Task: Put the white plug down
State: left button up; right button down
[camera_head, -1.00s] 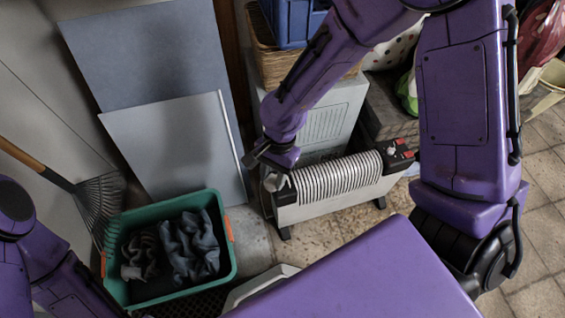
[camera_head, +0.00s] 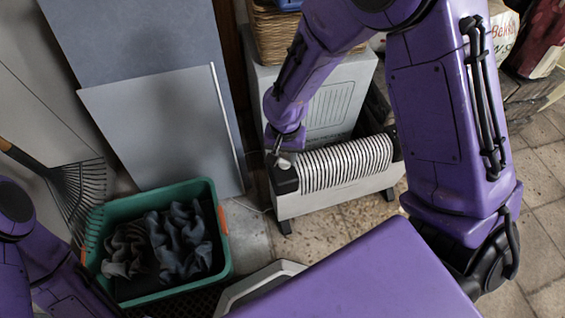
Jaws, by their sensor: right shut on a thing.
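The white plug (camera_head: 285,163) is small and shows just below my right gripper (camera_head: 279,150), which is shut on it. The gripper points down over the left end of a white heater (camera_head: 335,195). The fingertips are small and partly hidden by the wrist. My left arm shows at the lower left edge, but its gripper is out of view.
A green bin (camera_head: 222,262) with dark cloths stands at the lower left, by a rake (camera_head: 80,190). Grey panels (camera_head: 165,125) lean on the wall. A grey-white cabinet (camera_head: 335,105) with a wicker basket (camera_head: 272,35) stands behind the heater. Tiled floor (camera_head: 365,218) is clear in front.

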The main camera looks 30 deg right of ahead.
aim_at(283, 155)
jog(key=w+f, duration=0.1)
jog(key=w+f+b, duration=0.1)
jog(key=shift+d+f, duration=0.25)
jog(key=shift+f, duration=0.05)
jog(key=f, duration=0.1)
jog(key=f+b, duration=0.2)
jog(key=f, duration=0.1)
jog(key=shift+w+d, duration=0.1)
jog(key=shift+w, duration=0.2)
jog(key=shift+r, duration=0.25)
jog(key=c, duration=0.7)
grip_release()
jog(key=shift+f, duration=0.1)
notch_tip(283, 155, up, 12)
jog(key=p, duration=0.5)
jog(key=shift+p, duration=0.3)
